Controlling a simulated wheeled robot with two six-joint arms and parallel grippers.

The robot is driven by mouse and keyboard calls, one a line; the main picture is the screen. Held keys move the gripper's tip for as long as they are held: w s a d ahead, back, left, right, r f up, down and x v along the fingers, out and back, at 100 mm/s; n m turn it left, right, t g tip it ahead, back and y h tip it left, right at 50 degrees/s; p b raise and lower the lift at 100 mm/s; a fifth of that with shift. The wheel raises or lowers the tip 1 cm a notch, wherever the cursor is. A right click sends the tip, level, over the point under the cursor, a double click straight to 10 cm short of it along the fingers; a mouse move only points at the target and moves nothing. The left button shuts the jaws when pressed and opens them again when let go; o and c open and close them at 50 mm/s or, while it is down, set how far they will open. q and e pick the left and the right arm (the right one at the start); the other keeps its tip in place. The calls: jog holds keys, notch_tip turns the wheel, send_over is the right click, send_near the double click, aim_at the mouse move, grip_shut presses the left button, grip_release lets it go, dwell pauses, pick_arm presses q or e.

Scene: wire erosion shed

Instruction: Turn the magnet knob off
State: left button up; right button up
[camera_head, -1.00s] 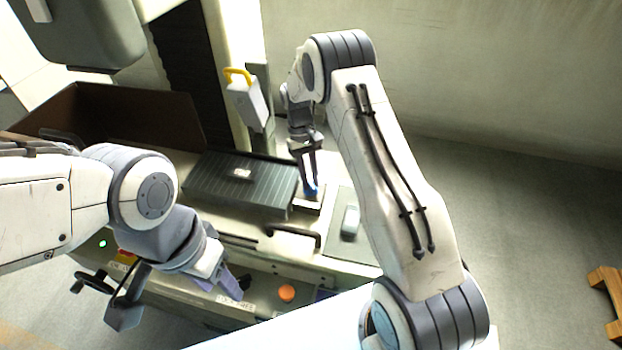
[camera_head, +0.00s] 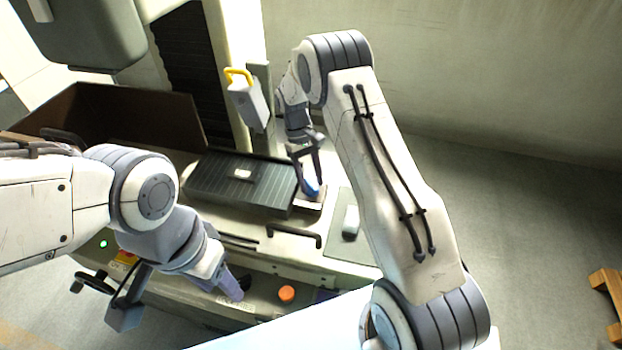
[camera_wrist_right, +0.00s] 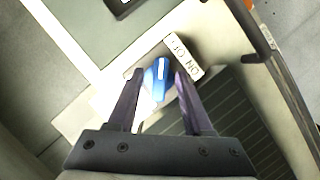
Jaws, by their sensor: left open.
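The magnet knob (camera_head: 311,186) is blue with a white mark and sits on a small plate at the right end of the dark ribbed magnet chuck (camera_head: 238,186). In the right wrist view the knob (camera_wrist_right: 160,74) lies between my right gripper's fingers, with small gaps on either side. A white ON/OFF label (camera_wrist_right: 184,56) lies just beyond it. My right gripper (camera_head: 309,178) points down at the knob with its fingers apart; touch cannot be confirmed. My left gripper (camera_head: 236,291) is open and empty at the machine's front panel, away from the knob.
An orange button (camera_head: 286,293) and a black handwheel (camera_head: 92,283) are on the machine front near my left gripper. A black bar handle (camera_head: 294,234) lies in front of the chuck.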

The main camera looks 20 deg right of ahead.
jog(key=shift+w, duration=0.1)
jog(key=shift+w+r, duration=0.2)
jog(key=shift+r, duration=0.1)
jog(key=b+v, duration=0.2)
jog(key=v, duration=0.7)
jog(key=shift+r+b, duration=0.35)
jog(key=shift+a, duration=0.1)
